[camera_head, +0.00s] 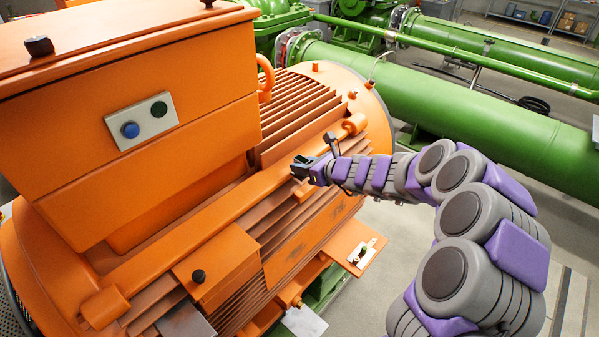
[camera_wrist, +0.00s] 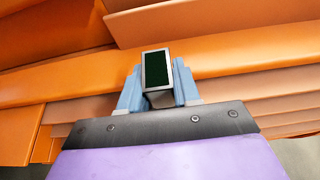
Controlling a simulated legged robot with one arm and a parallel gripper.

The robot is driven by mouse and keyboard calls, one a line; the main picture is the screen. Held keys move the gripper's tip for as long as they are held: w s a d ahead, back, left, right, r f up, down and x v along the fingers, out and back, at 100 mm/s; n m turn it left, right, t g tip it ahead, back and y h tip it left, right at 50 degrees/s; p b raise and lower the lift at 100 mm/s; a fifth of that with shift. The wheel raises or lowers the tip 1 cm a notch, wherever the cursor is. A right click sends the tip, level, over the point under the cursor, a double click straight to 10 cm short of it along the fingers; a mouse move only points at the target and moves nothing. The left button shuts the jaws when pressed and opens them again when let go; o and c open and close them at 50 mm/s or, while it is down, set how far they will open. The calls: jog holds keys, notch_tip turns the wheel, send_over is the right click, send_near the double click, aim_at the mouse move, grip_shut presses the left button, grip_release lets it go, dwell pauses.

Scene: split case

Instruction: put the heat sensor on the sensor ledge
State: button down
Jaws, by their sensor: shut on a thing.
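The heat sensor (camera_wrist: 156,69), a small box with a dark green face and a pale frame, is between the light-blue fingers of my gripper (camera_wrist: 158,88) in the wrist view. My gripper (camera_head: 304,166) is shut on it. In the head view the gripper is in front of the orange motor's ribbed side, close to a long orange bar; I cannot tell whether the sensor touches anything. A small orange ledge (camera_head: 336,246) juts from the motor's lower right side, with a pale plate and small knobs on it. I cannot tell for sure that this is the sensor ledge.
The large orange motor (camera_head: 190,240) fills the left and middle. Its upper box carries a plate with blue and green buttons (camera_head: 144,121). Green pipes (camera_head: 470,115) run behind my arm. Grey floor is open at the lower right.

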jog(key=shift+w+a, duration=0.25)
jog(key=shift+w, duration=0.05)
jog(key=shift+w+a+f, duration=0.1)
jog(key=shift+w+f, duration=0.05)
jog(key=shift+f, duration=0.1)
notch_tip(320, 180, down, 3)
jog(key=shift+f+b, duration=0.1)
jog(key=shift+b, duration=0.3)
jog(key=c, duration=0.8)
grip_release()
